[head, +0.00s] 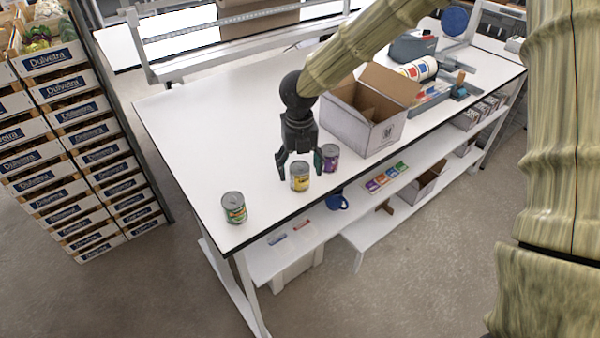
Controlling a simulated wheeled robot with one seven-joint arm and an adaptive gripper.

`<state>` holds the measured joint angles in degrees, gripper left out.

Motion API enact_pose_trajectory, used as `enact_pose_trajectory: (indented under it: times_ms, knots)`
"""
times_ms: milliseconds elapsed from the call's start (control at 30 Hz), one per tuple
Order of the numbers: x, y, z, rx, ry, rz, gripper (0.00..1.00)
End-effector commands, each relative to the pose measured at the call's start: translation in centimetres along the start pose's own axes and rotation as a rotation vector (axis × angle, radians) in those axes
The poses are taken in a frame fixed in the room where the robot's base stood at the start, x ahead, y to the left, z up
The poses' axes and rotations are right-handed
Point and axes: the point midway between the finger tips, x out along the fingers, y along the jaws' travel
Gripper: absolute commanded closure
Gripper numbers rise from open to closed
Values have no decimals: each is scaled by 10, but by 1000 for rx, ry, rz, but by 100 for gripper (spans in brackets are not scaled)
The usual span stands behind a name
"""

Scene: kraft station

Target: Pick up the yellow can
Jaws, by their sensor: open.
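The yellow can (300,177) stands upright on the white table (195,150), near its front edge. My gripper (299,167) points down over the yellow can. Its fingers are open, one on the left and one on the right of the can's upper part. I cannot tell whether either finger touches it. A purple can (331,157) stands close behind and to the right, partly hidden by the right finger. A green-labelled can (234,207) stands apart to the left, close to the table's front edge.
An open cardboard box (372,125) stands right of my gripper, behind the purple can. Stacked crates (75,140) stand left of the table. A lower shelf (390,185) holds small items and a blue mug (338,202). The table's left part is clear.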

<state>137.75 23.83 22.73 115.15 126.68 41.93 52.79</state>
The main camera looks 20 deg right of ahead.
Motion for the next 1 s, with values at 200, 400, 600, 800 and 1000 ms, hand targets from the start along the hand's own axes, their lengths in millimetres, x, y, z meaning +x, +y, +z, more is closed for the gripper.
enact_pose_trajectory:
  times_ms: [200,400,600,800,1000]
  knots:
    - [15,0,0,-1,-1,0,26]
    - [16,0,0,0,-1,1,26]
    - [16,-1,0,0,-1,0,58]
    - [16,-1,0,0,-1,1,79]
    - [15,-1,0,0,-2,1,79]
